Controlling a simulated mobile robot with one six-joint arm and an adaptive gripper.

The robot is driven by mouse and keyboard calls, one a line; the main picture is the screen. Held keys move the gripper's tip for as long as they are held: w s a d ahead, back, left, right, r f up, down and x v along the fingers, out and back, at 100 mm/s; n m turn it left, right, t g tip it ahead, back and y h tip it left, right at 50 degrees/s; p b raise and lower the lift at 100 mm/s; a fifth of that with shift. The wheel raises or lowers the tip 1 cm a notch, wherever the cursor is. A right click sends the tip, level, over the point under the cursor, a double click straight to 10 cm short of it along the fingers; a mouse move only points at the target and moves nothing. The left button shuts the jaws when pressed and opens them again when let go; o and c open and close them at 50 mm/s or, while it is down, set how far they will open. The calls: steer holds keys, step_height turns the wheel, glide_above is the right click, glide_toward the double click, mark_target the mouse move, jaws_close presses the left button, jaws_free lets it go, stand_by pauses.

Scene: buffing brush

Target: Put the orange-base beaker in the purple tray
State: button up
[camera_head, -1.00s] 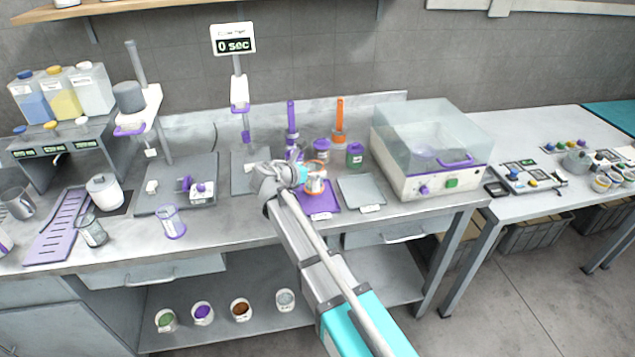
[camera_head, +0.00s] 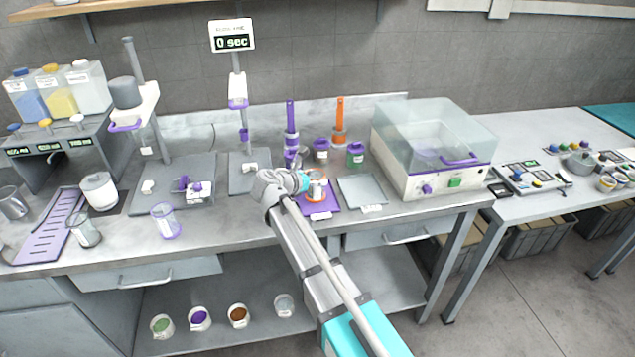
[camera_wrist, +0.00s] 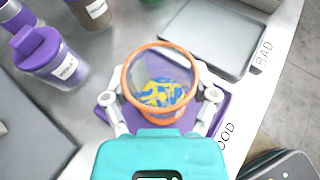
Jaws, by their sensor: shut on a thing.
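The orange-base beaker (camera_head: 315,196) is at the purple tray (camera_head: 331,212), with its orange base low against it. In the wrist view I look down into the beaker (camera_wrist: 163,70): it has an orange rim, clear walls and yellow and blue stuff inside. My gripper (camera_head: 306,183) is shut on it, with one finger on each side of the beaker in the wrist view (camera_wrist: 160,102). The purple tray (camera_wrist: 221,112) shows under and around it. I cannot tell whether the base touches the tray. My gripper hides part of the beaker and tray.
A grey tray (camera_head: 364,191) labelled BAD lies to the right. A clear-lidded machine (camera_head: 432,150) is further right. A purple-base beaker (camera_head: 165,222) stands left.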

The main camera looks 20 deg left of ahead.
steer(key=shift+f, duration=0.15)
steer(key=o, duration=1.2)
steer(key=shift+r, duration=0.2)
steer(key=shift+s+a+r+p, duration=0.2)
steer(key=shift+s+r+p, duration=0.15)
steer(key=shift+s, duration=0.2)
steer(key=p+v, duration=0.4)
steer(key=v, duration=0.6)
steer(key=shift+s, duration=0.3)
steer(key=shift+a, duration=0.1)
